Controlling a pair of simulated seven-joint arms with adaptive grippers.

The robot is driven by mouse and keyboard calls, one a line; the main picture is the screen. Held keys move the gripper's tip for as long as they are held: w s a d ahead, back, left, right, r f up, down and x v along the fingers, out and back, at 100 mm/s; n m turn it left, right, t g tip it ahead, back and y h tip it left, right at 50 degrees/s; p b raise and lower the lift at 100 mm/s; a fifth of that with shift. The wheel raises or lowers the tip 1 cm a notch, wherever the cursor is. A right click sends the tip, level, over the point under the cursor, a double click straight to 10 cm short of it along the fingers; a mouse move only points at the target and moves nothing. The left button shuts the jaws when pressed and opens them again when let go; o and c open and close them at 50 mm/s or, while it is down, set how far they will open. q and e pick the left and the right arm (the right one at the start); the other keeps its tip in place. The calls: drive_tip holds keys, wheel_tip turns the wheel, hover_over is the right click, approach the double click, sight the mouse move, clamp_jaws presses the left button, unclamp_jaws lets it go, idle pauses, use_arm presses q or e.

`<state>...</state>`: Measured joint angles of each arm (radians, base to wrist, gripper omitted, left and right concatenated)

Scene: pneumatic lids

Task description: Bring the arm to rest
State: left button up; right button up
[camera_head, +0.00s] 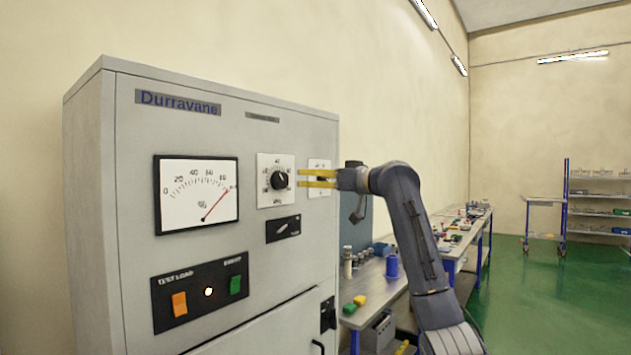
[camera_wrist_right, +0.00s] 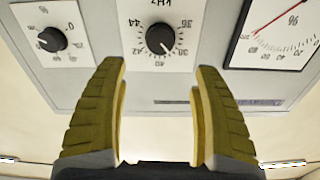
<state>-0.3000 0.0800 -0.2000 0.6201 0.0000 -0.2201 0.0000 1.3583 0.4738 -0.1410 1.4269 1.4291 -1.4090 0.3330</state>
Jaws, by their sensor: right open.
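My right gripper (camera_head: 302,178) is open, with its yellow fingers pointing left toward the cabinet's front. Its tips are just right of the black round knob (camera_head: 279,180) on a white dial plate. In the right wrist view the two fingers (camera_wrist_right: 158,72) stand apart with nothing between them, and the knob (camera_wrist_right: 160,38) shows beyond the gap, seen upside down. Whether the fingertips touch the panel cannot be told. My right arm rises from the lower right and bends at the wrist. My left gripper is not in view.
The grey cabinet (camera_head: 225,135) fills the left side, with a meter (camera_head: 197,193), an orange button (camera_head: 179,304) and a green button (camera_head: 235,285). A smaller dial (camera_wrist_right: 52,38) lies beside the knob. Benches (camera_head: 455,240) with loose parts stand behind my arm.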

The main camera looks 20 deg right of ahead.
idle(0.4)
